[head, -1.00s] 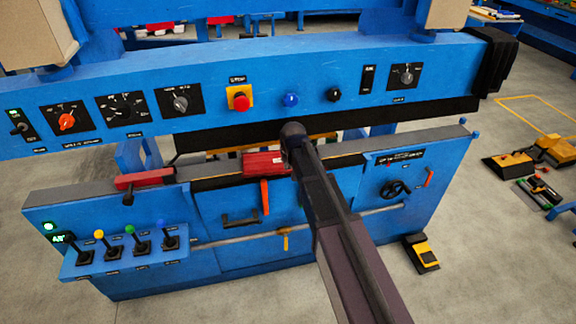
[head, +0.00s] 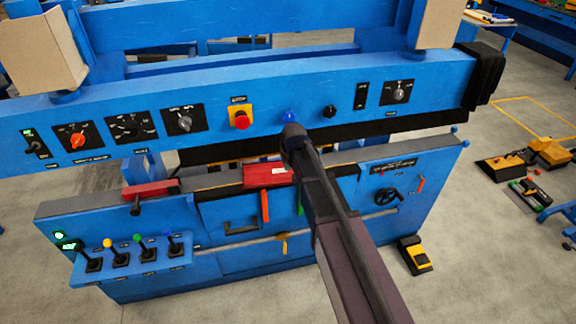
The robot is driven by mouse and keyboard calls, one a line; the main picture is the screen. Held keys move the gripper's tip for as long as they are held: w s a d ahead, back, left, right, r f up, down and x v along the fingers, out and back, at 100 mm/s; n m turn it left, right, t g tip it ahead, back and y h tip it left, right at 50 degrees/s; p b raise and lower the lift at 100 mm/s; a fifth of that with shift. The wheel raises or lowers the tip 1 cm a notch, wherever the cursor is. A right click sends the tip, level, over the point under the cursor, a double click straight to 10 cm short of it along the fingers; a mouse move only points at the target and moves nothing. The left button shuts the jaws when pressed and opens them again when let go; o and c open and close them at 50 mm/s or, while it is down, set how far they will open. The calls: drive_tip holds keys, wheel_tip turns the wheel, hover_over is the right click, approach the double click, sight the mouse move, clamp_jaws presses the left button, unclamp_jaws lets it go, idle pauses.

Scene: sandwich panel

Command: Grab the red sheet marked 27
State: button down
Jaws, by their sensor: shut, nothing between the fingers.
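A red piece (head: 268,174) with a small pale label lies on the top edge of the blue machine's lower bed, just left of my arm. I cannot read a number on it, and cannot tell whether it is the sheet marked 27. A second red piece (head: 150,189) lies flat farther left on the same bed. My dark arm reaches up from the bottom right, and its rounded far end stands in front of the upper beam. My gripper's fingers do not show; they are hidden or out of the picture.
The blue upper beam (head: 225,85) carries knobs and a red stop button (head: 241,120). Coloured levers (head: 120,257) stick out at the lower left. A yellow-black pedal (head: 414,254) stands on the floor at the right.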

drive_tip(key=shift+s+r+p, duration=0.25)
drive_tip(key=shift+r+p, duration=0.15)
drive_tip(key=shift+r, duration=0.25)
drive_tip(key=c, duration=0.9)
unclamp_jaws()
drive_tip(key=shift+s+d, duration=0.1)
drive_tip(key=shift+d, duration=0.1)
drive_tip(key=shift+o, duration=1.3)
drive_tip(key=s+d+m+g, duration=0.1)
drive_tip(key=s+d, duration=0.7)
drive_tip(key=d, duration=0.1)
drive_tip(key=shift+s+d+f+h, duration=0.25)
drive_tip(key=shift+d+f+h, duration=0.05)
drive_tip(key=shift+f, duration=0.05)
drive_tip(key=s+d+m+g, duration=0.2)
drive_tip(key=s+d, duration=0.7)
drive_tip(key=s, duration=0.3)
drive_tip(key=shift+d+f+g, duration=0.15)
drive_tip(key=shift+f+g, duration=0.05)
drive_tip(key=shift+g, duration=0.1)
